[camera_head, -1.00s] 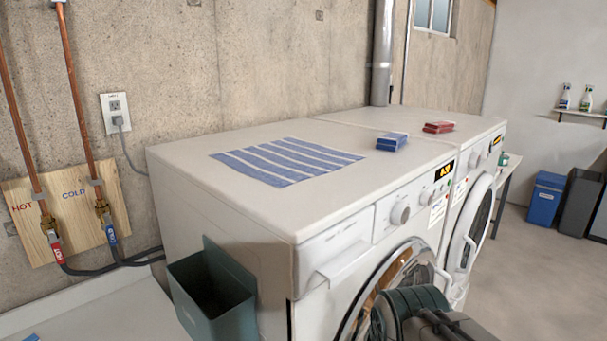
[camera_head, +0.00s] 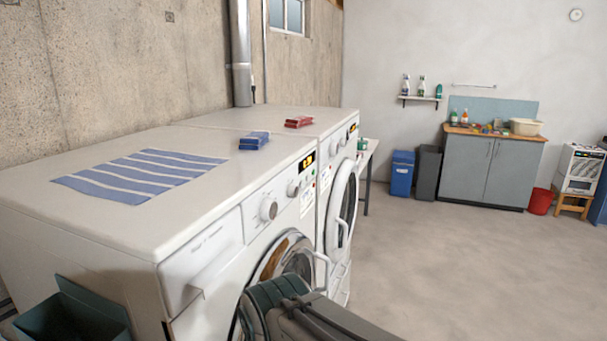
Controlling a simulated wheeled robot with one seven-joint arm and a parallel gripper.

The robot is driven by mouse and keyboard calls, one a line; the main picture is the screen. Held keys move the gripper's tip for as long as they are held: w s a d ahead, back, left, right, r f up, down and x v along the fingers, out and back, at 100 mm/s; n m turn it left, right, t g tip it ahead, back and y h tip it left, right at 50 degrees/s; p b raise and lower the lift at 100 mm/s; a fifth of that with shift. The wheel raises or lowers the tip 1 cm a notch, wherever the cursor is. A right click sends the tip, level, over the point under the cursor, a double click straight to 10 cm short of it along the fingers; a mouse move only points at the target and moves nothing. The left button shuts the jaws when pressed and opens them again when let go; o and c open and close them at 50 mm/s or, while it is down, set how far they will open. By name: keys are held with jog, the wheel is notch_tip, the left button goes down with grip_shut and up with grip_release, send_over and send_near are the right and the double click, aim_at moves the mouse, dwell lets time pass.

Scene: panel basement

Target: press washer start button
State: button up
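The nearer white front-loader, with a drawer at its left, looks like the washer (camera_head: 222,222). Its sloped front panel carries a round knob (camera_head: 268,209), a smaller knob (camera_head: 293,188) and a lit amber display (camera_head: 308,165). Small marks sit beside and below the display; they are too small to tell which is the start button. Its round glass door (camera_head: 272,262) is partly hidden by a dark ribbed part of my arm at the bottom of the picture. My gripper's fingers do not show.
A second white machine (camera_head: 345,150) stands directly behind, its round door (camera_head: 342,205) facing the room. A striped cloth (camera_head: 140,178), a blue box (camera_head: 254,140) and a red box (camera_head: 298,121) lie on top. A dark green bin (camera_head: 75,318) is at lower left. Floor at right is clear.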

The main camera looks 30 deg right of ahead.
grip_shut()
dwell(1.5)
